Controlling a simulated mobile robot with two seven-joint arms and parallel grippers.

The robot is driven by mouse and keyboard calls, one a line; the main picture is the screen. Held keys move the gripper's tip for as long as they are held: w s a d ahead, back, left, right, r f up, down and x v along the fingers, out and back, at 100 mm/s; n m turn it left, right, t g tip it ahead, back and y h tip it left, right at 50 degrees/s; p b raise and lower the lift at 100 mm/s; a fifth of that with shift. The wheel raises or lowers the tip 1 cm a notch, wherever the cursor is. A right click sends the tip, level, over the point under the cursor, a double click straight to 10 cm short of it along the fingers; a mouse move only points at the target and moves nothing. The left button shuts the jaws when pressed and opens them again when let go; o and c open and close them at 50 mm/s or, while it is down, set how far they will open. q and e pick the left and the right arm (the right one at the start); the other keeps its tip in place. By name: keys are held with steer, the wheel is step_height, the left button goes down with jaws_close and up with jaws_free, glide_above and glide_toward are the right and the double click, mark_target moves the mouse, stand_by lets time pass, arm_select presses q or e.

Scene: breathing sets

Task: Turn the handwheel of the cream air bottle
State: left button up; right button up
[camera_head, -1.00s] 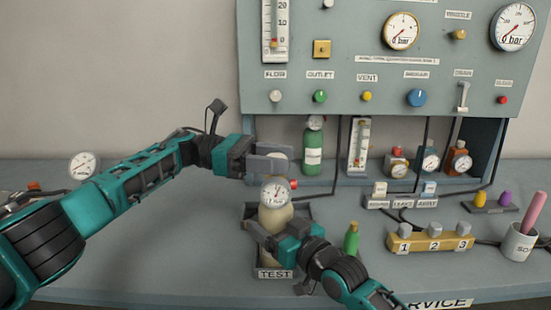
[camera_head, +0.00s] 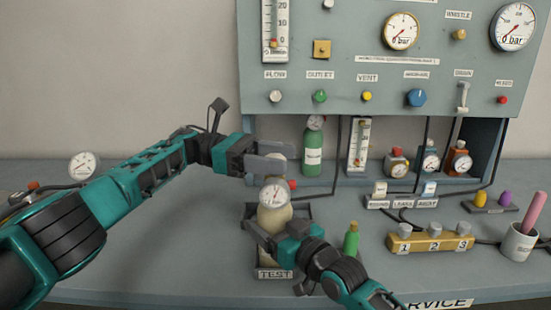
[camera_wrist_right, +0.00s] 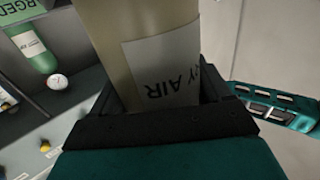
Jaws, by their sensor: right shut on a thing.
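The cream air bottle (camera_head: 275,218) stands upright in the tray labelled TEST (camera_head: 306,213). A round gauge (camera_head: 273,193) and a small red knob (camera_head: 292,184) sit at its top. My right gripper (camera_head: 277,236) is shut on the bottle's body; the right wrist view shows the bottle (camera_wrist_right: 105,45) and its upside-down AIR label (camera_wrist_right: 160,65) between the fingers. My left gripper (camera_head: 272,157) is at the bottle's top, its fingers apart on either side of the pale handwheel (camera_head: 279,157). The fingers mostly hide the wheel, so I cannot tell whether they press on it.
A small green bottle (camera_head: 351,240) stands close right of my right gripper. A green cylinder (camera_head: 313,150) stands behind, under the gauge panel (camera_head: 330,100). A yellow numbered block (camera_head: 430,242) and a cup (camera_head: 518,243) are at the right.

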arm_select(q)
steer(key=shift+o, duration=0.7)
step_height(320, 180, up, 10)
steer(key=shift+a, duration=0.1)
steer(key=s+a+f+n+t, duration=0.3)
steer(key=a+f+n+t, duration=0.3)
steer(key=a+f+t, duration=0.45)
steer(key=shift+g, duration=0.45)
steer(key=x, duration=1.1)
steer(key=shift+w+r, duration=0.15)
steer(key=shift+r, duration=0.15)
steer(key=shift+c, duration=0.3)
